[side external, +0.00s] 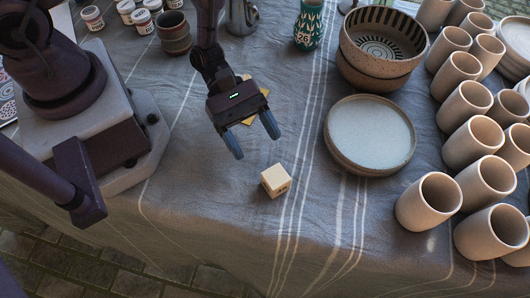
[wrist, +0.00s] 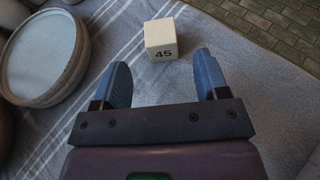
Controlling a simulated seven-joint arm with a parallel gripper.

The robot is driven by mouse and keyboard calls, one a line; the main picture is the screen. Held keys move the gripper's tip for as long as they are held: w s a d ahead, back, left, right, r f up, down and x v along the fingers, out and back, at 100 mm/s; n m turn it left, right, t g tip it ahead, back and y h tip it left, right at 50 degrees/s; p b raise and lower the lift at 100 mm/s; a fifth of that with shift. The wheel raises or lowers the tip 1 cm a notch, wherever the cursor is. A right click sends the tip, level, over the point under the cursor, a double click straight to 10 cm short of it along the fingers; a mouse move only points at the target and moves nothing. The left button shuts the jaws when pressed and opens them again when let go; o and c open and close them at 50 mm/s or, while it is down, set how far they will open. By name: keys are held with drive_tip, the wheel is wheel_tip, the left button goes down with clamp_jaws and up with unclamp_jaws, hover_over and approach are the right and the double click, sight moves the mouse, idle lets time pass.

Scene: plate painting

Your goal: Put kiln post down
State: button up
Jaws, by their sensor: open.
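The kiln post (side external: 275,180) is a small cream block standing on the grey striped tablecloth near the table's front edge. In the wrist view the kiln post (wrist: 161,39) shows the number 45 on one face and lies just beyond my fingertips, centred between them. My gripper (side external: 254,147) is open and empty, with its two blue fingers spread. In the side view it is above and to the left of the block, apart from it. The open fingers also show in the wrist view (wrist: 162,75).
A stack of pale plates (side external: 369,135) lies right of the block. Several clay cups (side external: 428,201) stand along the right side. Striped bowls (side external: 383,45) and a teal vase (side external: 308,25) stand at the back. The cloth (side external: 225,215) around the block is clear.

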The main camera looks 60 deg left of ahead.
drive_tip(key=shift+v, duration=0.9)
drive_tip(key=shift+w+r+m, duration=0.15)
drive_tip(key=shift+r+m, duration=0.15)
drive_tip(key=shift+r, duration=0.1)
drive_tip(key=s+a+r+m+t+y, duration=0.1)
drive_tip(key=a+r+m+y, duration=0.3)
drive_tip(key=r, duration=0.5)
drive_tip(key=s+a+r+m+t+y, duration=0.1)
drive_tip(key=a+r+m+y, duration=0.4)
drive_tip(key=r, duration=0.5)
drive_tip(key=s+a+r+m+t+y, duration=0.2)
drive_tip(key=a+r+m+t+y, duration=0.1)
drive_tip(key=a+r+m, duration=0.4)
wheel_tip(320, 180, up, 3)
drive_tip(key=shift+a+m+t+y, duration=0.3)
drive_tip(key=shift+a+m+y, duration=0.05)
drive_tip(key=shift+m+y, duration=0.35)
